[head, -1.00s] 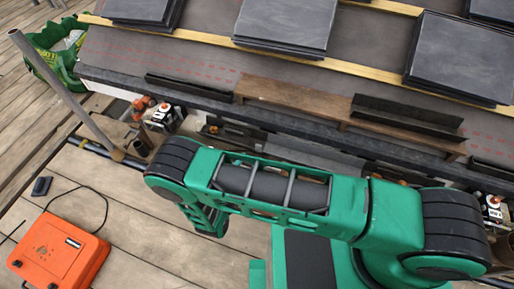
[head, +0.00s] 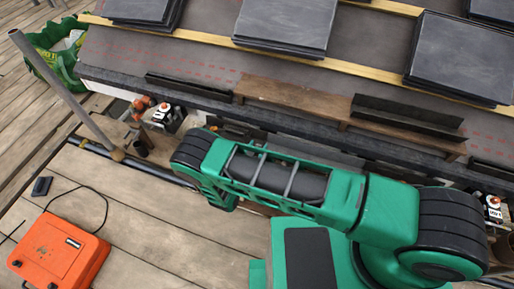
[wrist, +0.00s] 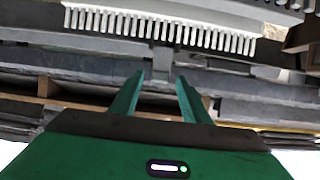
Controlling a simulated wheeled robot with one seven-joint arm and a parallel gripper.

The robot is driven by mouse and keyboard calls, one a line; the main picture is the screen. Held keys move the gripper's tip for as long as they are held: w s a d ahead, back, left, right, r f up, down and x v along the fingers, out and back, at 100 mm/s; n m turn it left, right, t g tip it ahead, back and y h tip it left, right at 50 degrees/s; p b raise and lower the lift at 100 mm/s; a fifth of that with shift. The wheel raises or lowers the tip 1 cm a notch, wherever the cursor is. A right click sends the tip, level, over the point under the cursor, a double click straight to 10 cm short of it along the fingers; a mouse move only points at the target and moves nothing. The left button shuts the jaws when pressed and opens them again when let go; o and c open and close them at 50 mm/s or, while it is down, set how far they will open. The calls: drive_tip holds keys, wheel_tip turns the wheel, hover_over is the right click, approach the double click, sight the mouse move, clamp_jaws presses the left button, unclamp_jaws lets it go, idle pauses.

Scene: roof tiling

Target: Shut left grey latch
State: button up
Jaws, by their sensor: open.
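My gripper (wrist: 158,98) shows in the wrist view with its two green fingers apart and nothing between the tips. A pale comb-like strip with a row of teeth (wrist: 160,25) lies beyond the fingers, with grey horizontal bars (wrist: 70,68) behind and below it. I cannot make out a grey latch for certain in either view. In the head view my green arm reaches across the lower right, and its gripper end is hidden.
An orange case (head: 60,250) with a black cable lies on the plank deck (head: 140,220). A slanted grey pole (head: 65,95) and a green bag (head: 65,50) stand at left. Slate stacks (head: 285,25) rest on the roof above the eave, which has a brown plank (head: 290,95).

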drive_tip(key=c, duration=1.1)
drive_tip(key=shift+o, duration=0.2)
drive_tip(key=shift+w+d+r+g+y, duration=0.2)
drive_tip(key=shift+w+r+g+y, duration=0.15)
drive_tip(key=shift+w+g, duration=0.4)
drive_tip(key=shift+w+d+f+g+y, duration=0.35)
drive_tip(key=shift+w+f+g+y, duration=0.5)
drive_tip(key=shift+g, duration=1.7)
drive_tip(key=shift+w+d+f+g+y, duration=0.4)
drive_tip(key=shift+w+f+g+y, duration=0.5)
drive_tip(key=shift+g, duration=1.65)
drive_tip(key=shift+w+d+f+g+y, duration=0.45)
drive_tip(key=shift+w+g+y, duration=0.7)
drive_tip(key=shift+g, duration=1.4)
drive_tip(key=shift+w+a+f, duration=0.1)
drive_tip(key=shift+w, duration=0.1)
